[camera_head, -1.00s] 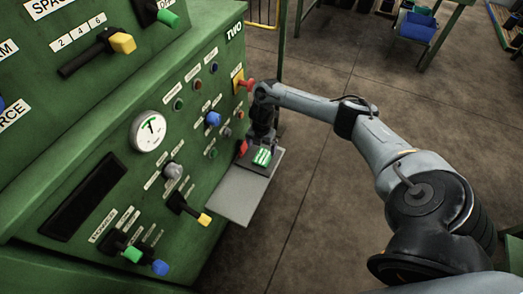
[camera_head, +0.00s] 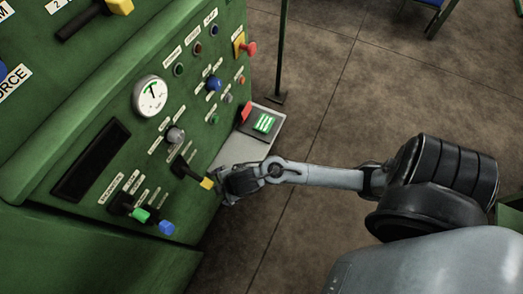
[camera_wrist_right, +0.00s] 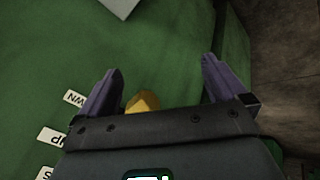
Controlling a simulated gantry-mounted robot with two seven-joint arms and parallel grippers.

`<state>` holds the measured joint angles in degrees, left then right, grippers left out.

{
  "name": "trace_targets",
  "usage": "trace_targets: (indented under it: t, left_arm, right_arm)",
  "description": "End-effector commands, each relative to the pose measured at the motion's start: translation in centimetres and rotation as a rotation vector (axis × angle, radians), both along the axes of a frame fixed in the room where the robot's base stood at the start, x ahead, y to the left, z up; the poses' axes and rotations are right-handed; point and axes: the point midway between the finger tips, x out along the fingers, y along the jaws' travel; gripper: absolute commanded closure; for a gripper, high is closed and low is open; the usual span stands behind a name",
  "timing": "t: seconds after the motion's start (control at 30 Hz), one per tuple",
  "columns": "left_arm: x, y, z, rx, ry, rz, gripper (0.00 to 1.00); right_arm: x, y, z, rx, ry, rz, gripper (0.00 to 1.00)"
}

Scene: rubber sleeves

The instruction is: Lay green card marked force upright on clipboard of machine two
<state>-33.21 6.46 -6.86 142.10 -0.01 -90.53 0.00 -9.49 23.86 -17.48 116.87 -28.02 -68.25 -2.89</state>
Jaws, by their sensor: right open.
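The green card (camera_head: 264,123) with white markings lies flat on the dark clipboard (camera_head: 252,132), on the grey shelf (camera_head: 236,150) at the side of the green machine (camera_head: 90,140). The markings are too small to read. Nothing holds the card. My right gripper (camera_head: 228,198) is open and apart from the card, by the near end of the shelf, close to a yellow-tipped lever (camera_head: 206,183). In the right wrist view its two fingers (camera_wrist_right: 158,78) stand apart, with the yellow tip (camera_wrist_right: 143,101) showing between them. My left gripper is not in view.
A red piece (camera_head: 247,110) stands at the clipboard's machine-side edge. The panel carries knobs, a dial (camera_head: 150,96) and a green-tipped lever (camera_head: 141,214). A post (camera_head: 282,55) stands behind the shelf. Open floor (camera_head: 330,110) lies to the right.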

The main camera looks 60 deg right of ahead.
Motion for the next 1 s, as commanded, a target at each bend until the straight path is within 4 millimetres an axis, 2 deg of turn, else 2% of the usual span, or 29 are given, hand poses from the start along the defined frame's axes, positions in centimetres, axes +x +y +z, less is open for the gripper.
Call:
trace_targets:
  t: [0.03,0.2,0.3,0.4,0.57,0.87,1.0]
  left_arm:
    - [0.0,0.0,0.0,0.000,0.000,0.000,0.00]
    - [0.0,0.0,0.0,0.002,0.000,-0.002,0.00]
    - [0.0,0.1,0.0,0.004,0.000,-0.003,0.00]
    - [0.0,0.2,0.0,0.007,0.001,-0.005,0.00]
    - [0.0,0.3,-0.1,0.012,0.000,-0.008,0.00]
    - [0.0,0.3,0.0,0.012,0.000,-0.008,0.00]
    - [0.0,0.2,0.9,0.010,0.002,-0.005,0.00]
  right_arm:
    - [-2.1,0.5,1.1,0.058,0.020,-0.116,0.01]
    - [-7.8,-1.2,4.4,0.193,0.116,-0.492,0.01]
    - [-10.5,-2.2,5.6,0.245,0.170,-0.646,0.01]
    - [-12.3,-2.9,6.4,0.276,0.208,-0.743,0.01]
    - [-13.3,-3.3,6.8,0.294,0.231,-0.799,0.01]
    - [-13.3,-3.3,6.9,0.293,0.230,-0.798,0.01]
    - [-13.3,-3.3,7.8,0.293,0.230,-0.797,0.01]
